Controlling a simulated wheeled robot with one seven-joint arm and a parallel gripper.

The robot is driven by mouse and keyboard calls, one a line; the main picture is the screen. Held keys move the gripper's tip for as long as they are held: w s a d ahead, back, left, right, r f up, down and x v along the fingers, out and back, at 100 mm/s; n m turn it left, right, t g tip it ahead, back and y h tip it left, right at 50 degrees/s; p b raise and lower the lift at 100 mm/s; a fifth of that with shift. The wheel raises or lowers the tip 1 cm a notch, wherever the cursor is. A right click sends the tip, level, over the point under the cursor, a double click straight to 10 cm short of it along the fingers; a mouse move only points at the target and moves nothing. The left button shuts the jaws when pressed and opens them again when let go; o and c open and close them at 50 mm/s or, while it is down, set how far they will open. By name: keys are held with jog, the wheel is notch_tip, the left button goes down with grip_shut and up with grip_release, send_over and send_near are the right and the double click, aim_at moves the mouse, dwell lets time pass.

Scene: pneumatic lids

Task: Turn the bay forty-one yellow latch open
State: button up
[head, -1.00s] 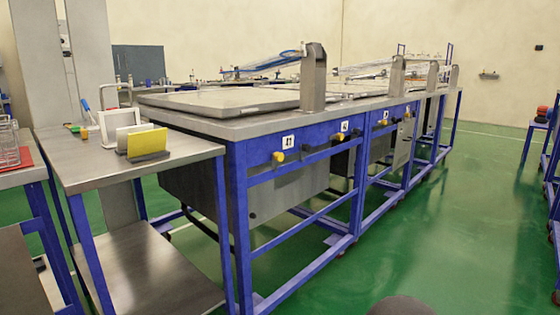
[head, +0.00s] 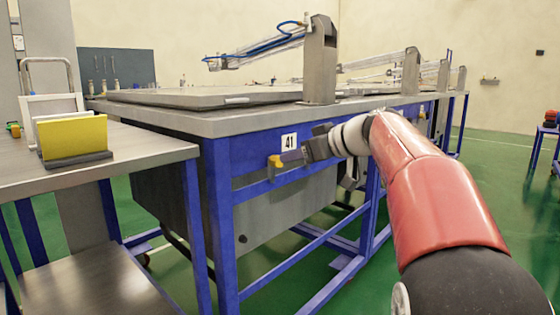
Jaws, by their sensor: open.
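The yellow latch (head: 275,162) of bay forty-one is on the blue front rail of the bench, just left of and below the white label reading 41 (head: 289,142). My gripper (head: 303,152) is in front of the rail, a little to the right of the latch. It is open and appears apart from the latch, with nothing seen between its fingers. The fingertips are small and dark in this view. My red and white arm reaches in from the lower right and hides part of the rail and the bays beyond.
A steel-topped side table (head: 130,155) with a yellow card in a dark holder (head: 73,135) stands at the left. A grey lid (head: 200,97) lies on the bench top beside a metal post (head: 320,60).

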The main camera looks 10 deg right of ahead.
jog(key=x, duration=0.6)
jog(key=shift+s, duration=0.1)
jog(key=c, duration=1)
jog(key=shift+o, duration=0.2)
jog(key=shift+w+d+f+m+g+y+p, duration=0.2)
jog(key=shift+m+y+p, duration=0.35)
jog(key=shift+m+y, duration=1.2)
jog(key=shift+d+f+m+g+y+p, duration=0.2)
jog(key=shift+m+y+p, duration=0.4)
jog(key=shift+m, duration=2.1)
jog(key=shift+w+f+m+g+y+p, duration=0.15)
jog(key=shift+m+g+y+p, duration=0.25)
jog(key=shift+m+y, duration=1.35)
jog(key=shift+m+h, duration=0.5)
jog(key=shift+m, duration=0.2)
